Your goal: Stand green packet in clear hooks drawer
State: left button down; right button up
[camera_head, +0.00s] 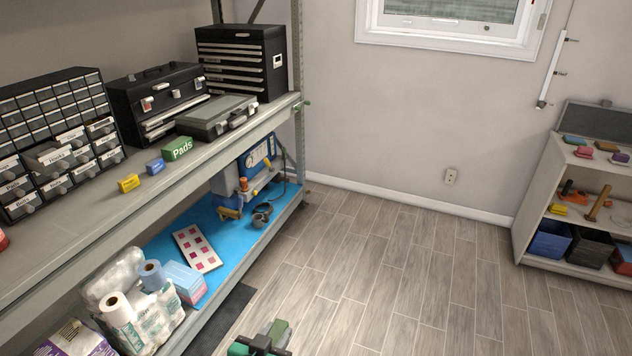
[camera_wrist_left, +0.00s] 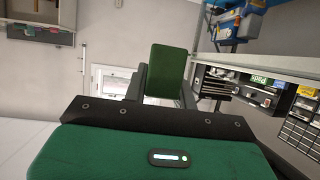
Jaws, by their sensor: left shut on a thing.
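My left gripper (camera_head: 274,342) is low at the bottom edge of the head view, over the floor and away from the rack. It is shut on a plain dark green packet (camera_head: 280,330), which shows upright between the fingers in the left wrist view (camera_wrist_left: 167,72). The clear drawer labelled Hooks (camera_head: 56,158) is in the black drawer cabinet (camera_head: 92,74) on the rack's upper shelf at the left. It appears pulled out from its row; its inside is too small to make out. My right gripper is not in view.
On the upper shelf (camera_head: 145,207), a yellow box (camera_head: 129,183), a blue box (camera_head: 154,167) and a green Pads box (camera_head: 178,148) stand right of the cabinet. Black toolboxes (camera_head: 242,62) stand farther back. A low shelf unit (camera_head: 530,205) is at the right. The floor between is clear.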

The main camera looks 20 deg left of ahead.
aim_at(57, 167)
jog(key=i+j+u, duration=0.4)
jog(key=j, duration=0.25)
jog(key=i+j+u, duration=0.35)
jog(key=j, duration=0.2)
jog(key=i+j+u, duration=0.4)
jog(key=i+j, duration=0.05)
